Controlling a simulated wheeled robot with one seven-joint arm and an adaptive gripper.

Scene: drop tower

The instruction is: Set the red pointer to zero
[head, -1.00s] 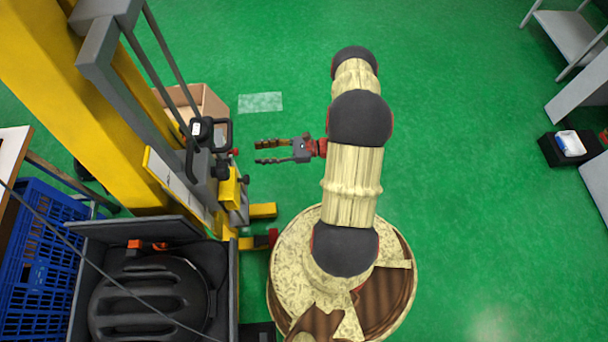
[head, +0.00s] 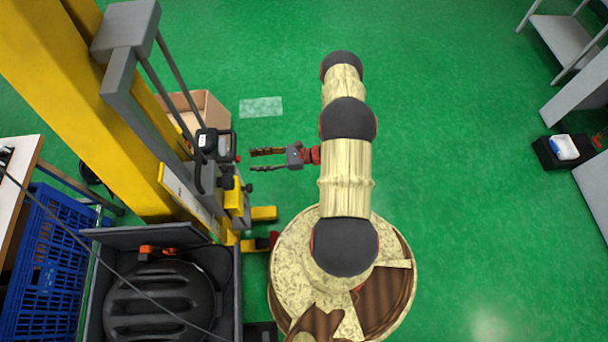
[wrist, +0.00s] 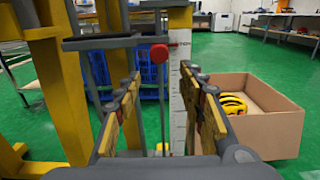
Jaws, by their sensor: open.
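The drop tower is a yellow mast (head: 125,130) with grey rails. In the wrist view a white graduated scale (wrist: 180,85) stands upright, with a round red piece (wrist: 159,53), seemingly the red pointer, just left of it near its top. A small red spot (head: 238,158) on the tower shows in the head view; I cannot tell its details. My gripper (head: 252,161) is open and empty, pointing left at the tower, a short gap from that spot. In the wrist view the red piece appears between and slightly above my open fingers (wrist: 163,76). The scale's numbers are too small to read.
An open cardboard box (wrist: 265,130) with a yellow helmet (wrist: 232,104) lies right of the scale. A grey bin with a black helmet (head: 160,300) and a blue crate (head: 45,260) stand at the lower left. Green floor (head: 470,150) is free to the right.

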